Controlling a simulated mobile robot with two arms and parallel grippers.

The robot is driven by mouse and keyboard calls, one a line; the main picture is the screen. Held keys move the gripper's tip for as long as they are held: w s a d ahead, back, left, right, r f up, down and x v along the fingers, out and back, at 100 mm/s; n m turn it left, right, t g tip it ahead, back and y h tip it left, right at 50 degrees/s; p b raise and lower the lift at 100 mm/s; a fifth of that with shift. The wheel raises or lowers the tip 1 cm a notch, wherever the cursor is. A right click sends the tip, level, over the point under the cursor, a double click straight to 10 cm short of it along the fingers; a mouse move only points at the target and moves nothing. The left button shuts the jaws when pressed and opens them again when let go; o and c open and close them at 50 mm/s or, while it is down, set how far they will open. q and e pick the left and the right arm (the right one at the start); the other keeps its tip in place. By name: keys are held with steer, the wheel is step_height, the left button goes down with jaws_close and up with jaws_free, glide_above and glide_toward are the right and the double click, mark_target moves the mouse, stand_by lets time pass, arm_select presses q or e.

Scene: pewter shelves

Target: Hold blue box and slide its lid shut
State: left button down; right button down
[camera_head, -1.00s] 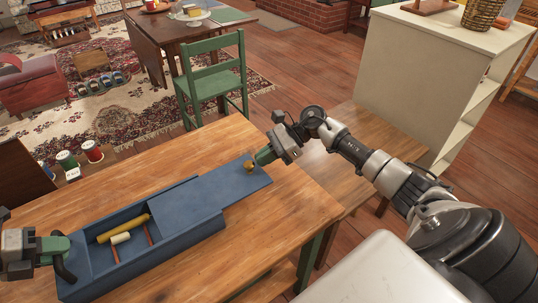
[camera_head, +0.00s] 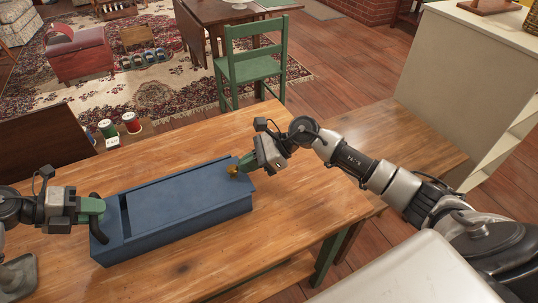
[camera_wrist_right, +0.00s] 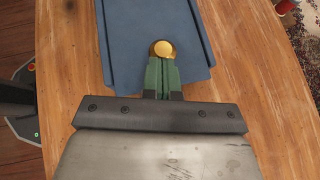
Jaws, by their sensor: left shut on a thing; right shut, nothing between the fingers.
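The blue box (camera_head: 190,232) lies on the wooden table. Its blue flat lid (camera_head: 178,194) covers nearly all of the top, with a narrow dark gap at the left end; the contents are hidden. My left gripper (camera_head: 97,218) is shut on the dark handle at the box's left end. A brass knob (camera_head: 233,171) sits on the lid near its right end. My right gripper (camera_head: 240,165) is shut and empty, its fingertips right at the knob. In the right wrist view the closed green fingers (camera_wrist_right: 162,66) meet the knob (camera_wrist_right: 163,49).
The wooden table (camera_head: 290,215) is clear in front of the box and to its right. Thread spools (camera_head: 131,123) stand beyond its far left edge. A green chair (camera_head: 253,65) is behind the table, and a pale shelf (camera_head: 460,90) stands at the right.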

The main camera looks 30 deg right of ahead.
steer(key=shift+a, duration=0.9)
arm_select(q)
steer(key=shift+d, duration=0.15)
arm_select(e)
steer(key=shift+a, duration=0.15)
steer(key=shift+s, duration=0.1)
arm_select(q)
steer(key=shift+s, duration=0.1)
arm_select(e)
steer(key=shift+f, duration=0.1)
steer(key=d+f+v, duration=0.1)
steer(key=v, duration=1.3)
steer(key=shift+f, duration=0.35)
arm_select(q)
steer(key=c, duration=1)
jaws_free()
arm_select(e)
steer(key=shift+a, duration=0.1)
